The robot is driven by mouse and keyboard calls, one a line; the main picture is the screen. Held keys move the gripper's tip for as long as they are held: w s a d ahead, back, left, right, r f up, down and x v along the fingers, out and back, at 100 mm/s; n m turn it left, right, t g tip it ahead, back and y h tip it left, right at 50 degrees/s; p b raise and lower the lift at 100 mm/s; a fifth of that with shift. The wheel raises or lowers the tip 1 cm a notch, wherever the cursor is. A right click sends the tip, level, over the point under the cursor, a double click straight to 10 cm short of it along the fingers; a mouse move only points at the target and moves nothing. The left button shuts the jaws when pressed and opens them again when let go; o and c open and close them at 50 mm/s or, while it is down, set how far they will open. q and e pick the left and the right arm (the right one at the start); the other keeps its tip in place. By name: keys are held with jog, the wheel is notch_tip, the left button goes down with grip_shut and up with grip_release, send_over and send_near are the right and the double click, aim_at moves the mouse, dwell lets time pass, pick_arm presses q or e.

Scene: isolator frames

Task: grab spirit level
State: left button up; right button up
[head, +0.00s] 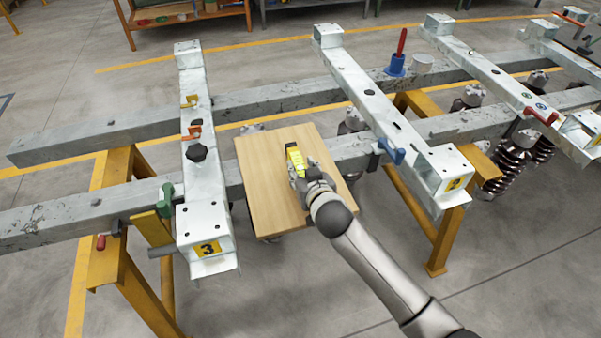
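A small yellow spirit level (295,157) is on or just above a light wooden board (262,200) in the middle of the head view. My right gripper (302,172) is right at the level, over its near end. The gripper and wrist hide part of the level. I cannot tell whether the fingers are closed on it or whether it touches the board. My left gripper is not in view.
The board rests across long grey beams (70,208) on yellow trestles (118,262). Pale steel frames, one marked 3 (208,249), flank it. A blue holder with a red-handled tool (396,64) and a grey cup (422,64) stand behind right.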

grip_shut()
jog(key=shift+r, duration=0.1)
